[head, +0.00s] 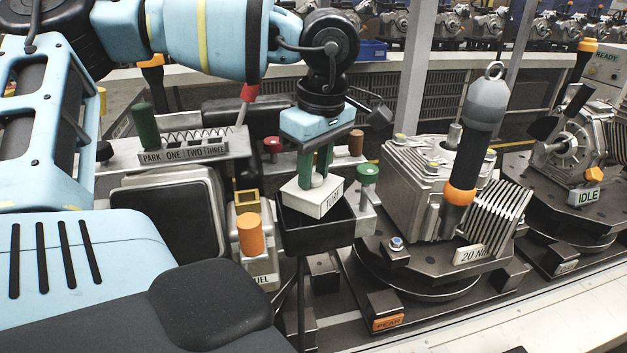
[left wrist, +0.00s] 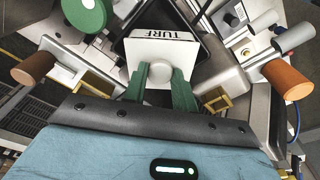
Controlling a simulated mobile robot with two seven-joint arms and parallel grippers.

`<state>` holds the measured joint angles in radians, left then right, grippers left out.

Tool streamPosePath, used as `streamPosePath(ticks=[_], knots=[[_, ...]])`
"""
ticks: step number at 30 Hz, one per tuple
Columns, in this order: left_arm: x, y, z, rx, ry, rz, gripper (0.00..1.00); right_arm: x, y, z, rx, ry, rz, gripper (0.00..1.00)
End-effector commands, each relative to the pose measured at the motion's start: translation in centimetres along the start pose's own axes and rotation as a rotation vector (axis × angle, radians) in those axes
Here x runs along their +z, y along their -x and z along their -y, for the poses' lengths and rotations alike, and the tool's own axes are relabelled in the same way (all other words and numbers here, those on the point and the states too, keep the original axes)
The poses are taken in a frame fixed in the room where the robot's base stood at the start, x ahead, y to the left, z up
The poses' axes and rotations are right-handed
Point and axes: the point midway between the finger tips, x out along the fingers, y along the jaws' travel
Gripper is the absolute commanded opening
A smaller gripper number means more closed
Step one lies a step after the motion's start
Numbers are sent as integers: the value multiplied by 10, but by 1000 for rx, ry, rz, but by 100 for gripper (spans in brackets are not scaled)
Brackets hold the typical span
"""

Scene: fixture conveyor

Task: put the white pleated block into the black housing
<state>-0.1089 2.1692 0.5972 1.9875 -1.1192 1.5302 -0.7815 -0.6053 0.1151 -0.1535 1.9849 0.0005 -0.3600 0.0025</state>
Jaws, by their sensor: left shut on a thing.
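My left gripper (head: 317,178) is shut on the knob of a white block (head: 309,203) and holds it from above with its green fingers. The block is a squat box with lettering on its side; its pleats do not show. It is at the mouth of the black housing (head: 316,240), an open box, and turned askew to its walls. I cannot tell how deep it sits. In the left wrist view the gripper (left wrist: 160,78) pinches the knob of the block (left wrist: 160,48), with dark housing around it. My right gripper is not in view.
A green knob (head: 367,174) stands right of the housing, an orange cap (head: 250,234) left of it. A dark hanging tool with an orange band (head: 476,135) is by a metal engine block (head: 415,180). A lettered rack (head: 183,153) lies to the left.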

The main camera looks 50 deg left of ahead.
Motion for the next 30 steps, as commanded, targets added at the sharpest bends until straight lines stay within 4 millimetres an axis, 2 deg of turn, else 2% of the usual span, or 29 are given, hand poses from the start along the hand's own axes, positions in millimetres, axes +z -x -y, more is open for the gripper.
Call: streamPosePath(ticks=[30], knots=[[-4,32,0,1,0,0,0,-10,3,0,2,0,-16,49]])
